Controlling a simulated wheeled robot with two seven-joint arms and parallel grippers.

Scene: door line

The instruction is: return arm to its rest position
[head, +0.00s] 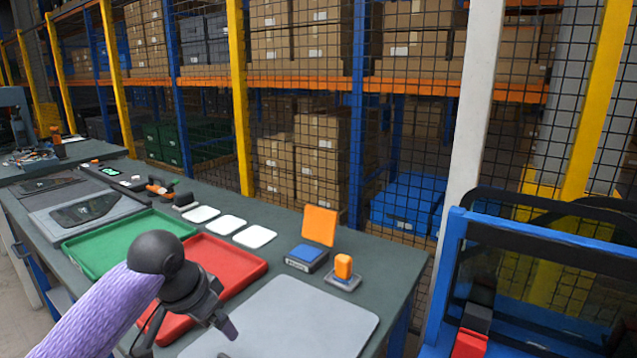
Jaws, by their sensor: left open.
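My left arm comes in from the lower left in a purple sleeve. My left gripper (190,340) is dark, open and empty. In the picture it lies over the red tray (238,262) and the left edge of the light grey mat (310,315). Its height above the bench is hard to judge. The arm hides part of the red tray and part of the green tray (90,247). My right gripper is not in view.
On the dark bench (385,258) stand a blue pad (307,254) with an orange lid, an orange-handled stamp (343,267) and several white cards (226,224). A blue-framed rack (450,270) stands at the right. Mesh fencing and shelves of boxes stand behind.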

